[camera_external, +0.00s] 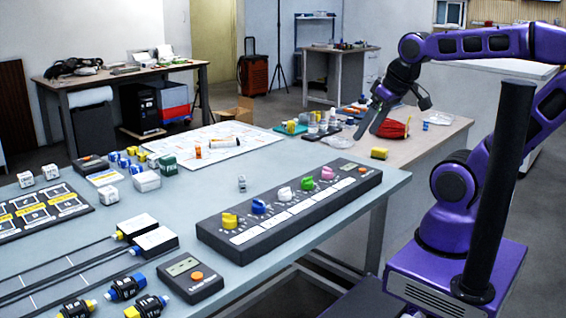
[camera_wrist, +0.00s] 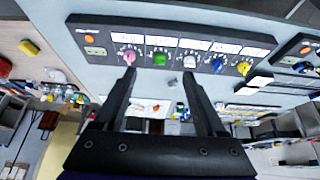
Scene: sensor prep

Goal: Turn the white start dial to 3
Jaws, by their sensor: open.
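The white dial (camera_external: 285,194) is the middle knob in a row of several coloured knobs on a long dark control box (camera_external: 290,233). It also shows in the wrist view (camera_wrist: 189,61), between the green knob (camera_wrist: 159,59) and the blue knob (camera_wrist: 217,65). Its number marks are too small to read. My gripper (camera_external: 364,134) is open and empty, up behind the box's right end and well apart from the dial. In the wrist view its two fingers (camera_wrist: 159,76) point toward the box, with the right fingertip appearing just below the white dial.
A yellow knob (camera_external: 230,220) and a pink knob (camera_external: 328,173) sit at the row's ends. A small grey piece (camera_external: 241,183) stands behind the box. A handheld meter (camera_external: 190,277) lies in front left. A yellow block (camera_external: 379,153) and a red item (camera_external: 393,130) lie near my gripper.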

